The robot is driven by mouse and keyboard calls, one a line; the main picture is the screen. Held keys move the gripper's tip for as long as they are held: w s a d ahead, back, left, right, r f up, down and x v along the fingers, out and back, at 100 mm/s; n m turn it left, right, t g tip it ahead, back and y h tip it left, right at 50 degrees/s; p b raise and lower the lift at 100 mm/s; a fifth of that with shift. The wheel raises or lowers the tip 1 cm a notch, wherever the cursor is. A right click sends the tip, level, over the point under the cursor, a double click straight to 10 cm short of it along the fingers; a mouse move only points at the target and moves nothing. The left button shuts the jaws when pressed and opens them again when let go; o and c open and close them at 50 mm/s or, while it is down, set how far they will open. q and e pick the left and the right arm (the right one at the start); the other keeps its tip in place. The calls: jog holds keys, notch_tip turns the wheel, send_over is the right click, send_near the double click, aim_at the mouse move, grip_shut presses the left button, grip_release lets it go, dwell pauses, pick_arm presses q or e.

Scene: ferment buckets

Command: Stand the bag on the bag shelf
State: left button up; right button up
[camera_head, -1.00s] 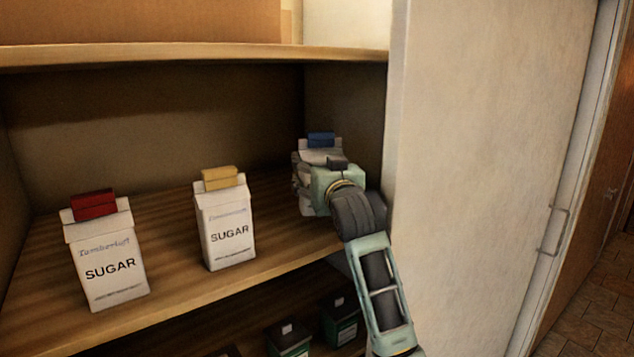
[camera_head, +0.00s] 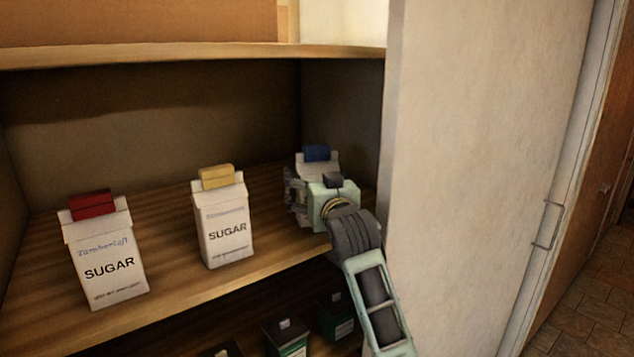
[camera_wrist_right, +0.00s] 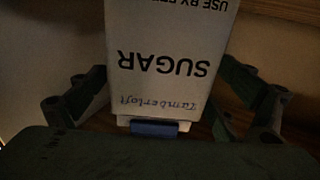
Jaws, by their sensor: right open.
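A white sugar bag with a blue clip (camera_head: 317,160) stands upright on the wooden shelf (camera_head: 170,285), at its right end. My right gripper (camera_head: 308,198) is in front of this bag and hides its lower part in the head view. In the right wrist view the bag (camera_wrist_right: 165,60) appears upside down between the two open fingers, with "SUGAR" and its blue clip showing. The fingers stand apart from its sides there. My left gripper is out of view.
Two more sugar bags stand on the same shelf, one with a red clip (camera_head: 105,255) and one with a yellow clip (camera_head: 223,225). A pale side panel (camera_head: 480,150) bounds the right. Dark green boxes (camera_head: 286,338) sit below, and another shelf board (camera_head: 190,53) runs above.

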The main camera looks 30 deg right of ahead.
jog(key=shift+r, duration=0.2)
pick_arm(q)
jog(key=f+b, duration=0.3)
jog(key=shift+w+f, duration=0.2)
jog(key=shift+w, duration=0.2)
pick_arm(e)
jog(key=v, duration=0.7)
jog(key=shift+s, duration=0.2)
